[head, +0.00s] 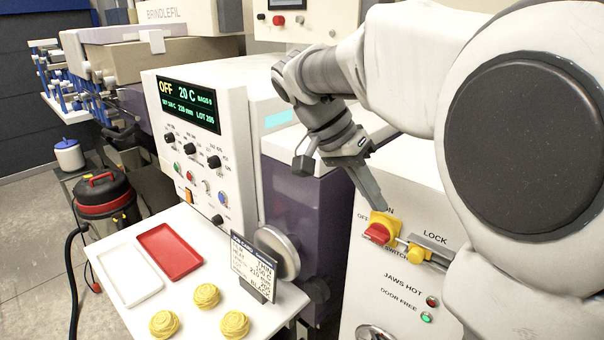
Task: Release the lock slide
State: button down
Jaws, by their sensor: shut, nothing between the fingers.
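The lock slide has a round yellow knob (417,253) on a short metal track (433,246) below the word LOCK on the white front panel. The knob sits at the left end of the track, close beside a red rotary switch handle (377,233) on a yellow plate (386,222). My gripper (379,207) is shut and empty, pointing down. Its fingertips are at the upper edge of the yellow plate in the picture, up and left of the knob. I cannot tell whether they touch the plate.
Below the switch are a red JAWS HOT lamp (432,301) and a green DOOR FREE lamp (426,317). A control box (197,155) with a display reading OFF stands left. A white table (200,275) holds a red tray (169,251), a white tray (131,276) and yellow nests.

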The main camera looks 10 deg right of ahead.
aim_at(421, 254)
jog(key=shift+d, duration=0.1)
dwell(0.3)
jog(key=x, duration=1)
jog(key=shift+s+d+b, duration=0.3)
jog(key=shift+s+d, duration=0.2)
jog(key=shift+s, duration=0.2)
jog(key=shift+s+d+b, duration=0.25)
jog(key=shift+s+d, duration=0.3)
jog(key=shift+s, duration=0.1)
jog(key=shift+r, duration=0.1)
